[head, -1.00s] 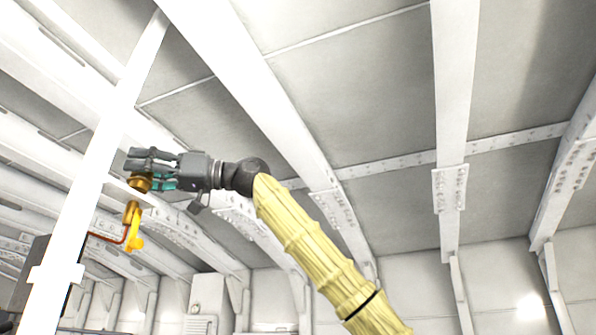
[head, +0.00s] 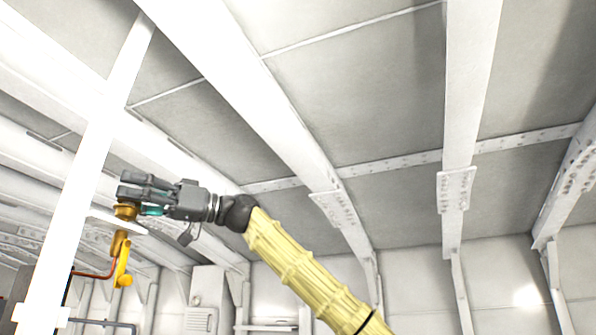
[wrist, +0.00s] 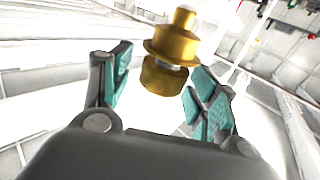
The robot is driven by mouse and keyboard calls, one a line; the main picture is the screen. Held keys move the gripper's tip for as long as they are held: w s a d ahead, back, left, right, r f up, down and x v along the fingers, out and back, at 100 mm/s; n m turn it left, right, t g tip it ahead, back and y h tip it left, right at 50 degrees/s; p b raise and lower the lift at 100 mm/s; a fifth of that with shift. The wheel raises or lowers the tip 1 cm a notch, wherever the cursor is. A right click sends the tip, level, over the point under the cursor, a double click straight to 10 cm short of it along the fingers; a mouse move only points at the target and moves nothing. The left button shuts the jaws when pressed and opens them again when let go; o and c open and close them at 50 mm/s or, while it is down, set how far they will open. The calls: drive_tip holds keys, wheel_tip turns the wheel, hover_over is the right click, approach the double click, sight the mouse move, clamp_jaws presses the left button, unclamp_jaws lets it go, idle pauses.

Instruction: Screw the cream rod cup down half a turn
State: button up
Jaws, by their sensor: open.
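A brass-gold cup (wrist: 172,42), with a wide flange and a narrower top knob, sits between my fingers in the wrist view. A lower gold part (wrist: 163,76) shows under a thin pale gap. In the head view the gold cup (head: 125,211) is at the left, above a pale bracket plate (head: 117,222). My gripper (wrist: 158,82) is open around it, one teal-padded finger on each side, with visible gaps in the wrist view. In the head view my gripper (head: 135,192) reaches it from the right. I cannot tell a cream colour on the cup.
A yellow handle-like fitting (head: 122,262) and an orange-red pipe (head: 93,274) are below the bracket. A white post (head: 82,190) stands close to the left. White ceiling beams (head: 240,85) run overhead. The right side looks clear.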

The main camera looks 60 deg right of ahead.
drive_tip(key=shift+r+n+g+y+p, duration=0.3)
drive_tip(key=shift+n+g+p, duration=0.1)
drive_tip(key=shift+g+p, duration=0.3)
drive_tip(key=shift+f+n+g+y+p, duration=0.1)
drive_tip(key=shift+n+g+y+p, duration=0.4)
drive_tip(key=shift+p, duration=0.75)
drive_tip(key=n+g+y+p, duration=0.1)
drive_tip(key=n+g+p, duration=0.2)
drive_tip(key=g+p, duration=0.2)
drive_tip(key=shift+n+g+p, duration=0.4)
drive_tip(key=shift+p, duration=1.15)
